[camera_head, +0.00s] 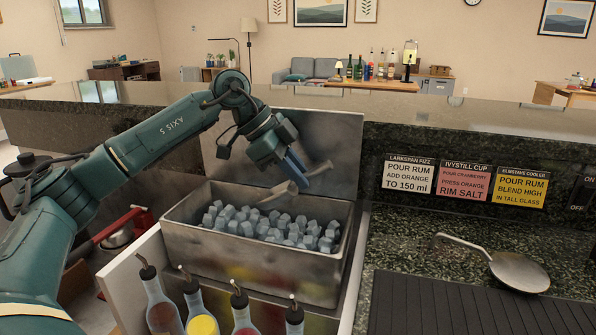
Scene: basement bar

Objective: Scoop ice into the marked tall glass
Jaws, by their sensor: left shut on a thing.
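My left arm reaches in from the left, and my left gripper (291,164) is above the back part of the metal ice bin (240,262). It is shut on a greyish scoop (278,192), whose lower end hangs just above the ice and points down to the left. The bin is open and holds many pale blue-grey ice cubes (250,223). I cannot tell whether the scoop holds any ice. No tall glass that I can make out as the marked one shows in this view. My right gripper is out of view.
Several bottles with pourers (200,318) stand in front of the bin. A steel panel (340,140) rises behind it. To the right lie a round metal utensil with a curved handle (518,272) and a dark ribbed mat (450,305). Three recipe cards (465,181) hang on the wall.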

